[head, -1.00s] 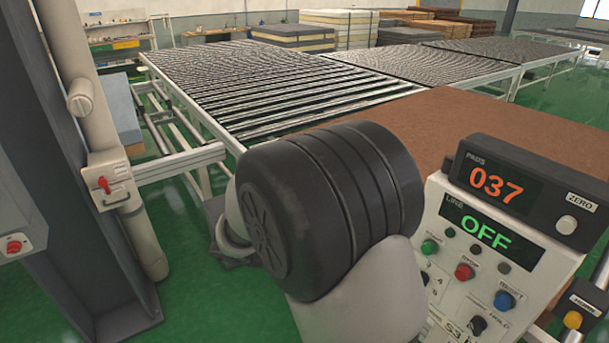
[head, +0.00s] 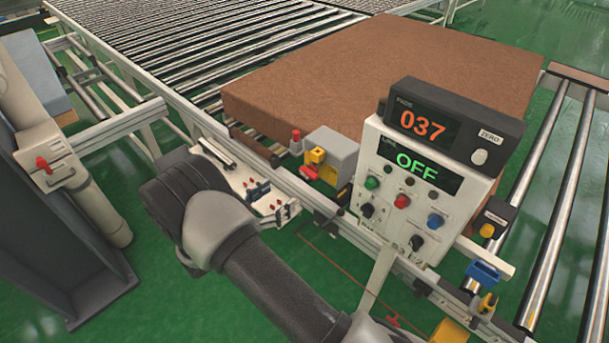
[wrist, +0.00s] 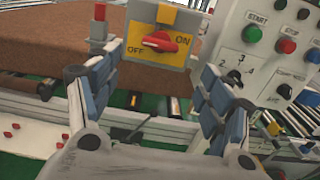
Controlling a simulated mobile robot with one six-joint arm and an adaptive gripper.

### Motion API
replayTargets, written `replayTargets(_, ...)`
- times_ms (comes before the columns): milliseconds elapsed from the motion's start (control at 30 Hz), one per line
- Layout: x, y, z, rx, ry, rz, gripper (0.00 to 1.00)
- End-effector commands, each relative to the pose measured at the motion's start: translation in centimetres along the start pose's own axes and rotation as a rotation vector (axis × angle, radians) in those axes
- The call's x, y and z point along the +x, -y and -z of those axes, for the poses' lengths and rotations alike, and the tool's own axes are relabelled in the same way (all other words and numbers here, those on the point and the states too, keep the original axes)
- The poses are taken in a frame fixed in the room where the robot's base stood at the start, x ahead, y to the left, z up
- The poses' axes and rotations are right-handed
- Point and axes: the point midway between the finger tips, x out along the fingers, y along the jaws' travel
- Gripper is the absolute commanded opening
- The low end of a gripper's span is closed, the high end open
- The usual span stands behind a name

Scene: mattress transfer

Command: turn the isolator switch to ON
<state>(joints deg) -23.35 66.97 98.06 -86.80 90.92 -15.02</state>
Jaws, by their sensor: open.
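The isolator switch (head: 315,158) is a grey box with a yellow front and a red knob, on the conveyor's side rail. In the wrist view its red knob (wrist: 160,42) sits on the yellow plate, with OFF at lower left and ON at upper right. The knob lies roughly crosswise; its exact setting is hard to tell. My gripper (wrist: 158,75) is open and empty, its blue-padded fingers apart on either side below the switch, not touching the knob. The line display (head: 416,166) reads OFF.
A control panel (head: 372,230) with buttons and knobs stands just right of the switch. A brown mattress (head: 390,75) lies behind it on the rollers. A red push button (head: 296,136) is left of the switch. Another red switch (head: 42,165) is on the left post.

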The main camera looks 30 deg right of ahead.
Motion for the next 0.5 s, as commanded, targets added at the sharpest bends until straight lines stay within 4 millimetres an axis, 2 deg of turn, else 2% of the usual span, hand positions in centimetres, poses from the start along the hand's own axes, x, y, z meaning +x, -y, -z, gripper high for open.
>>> replayTargets(33,1.3,0.1,-0.1,0.000,0.000,0.006,0.73)
replayTargets(200,5.1,0.1,0.0,0.001,-0.001,0.006,0.73)
replayTargets(500,10.2,0.1,0.0,0.002,-0.001,0.003,0.73)
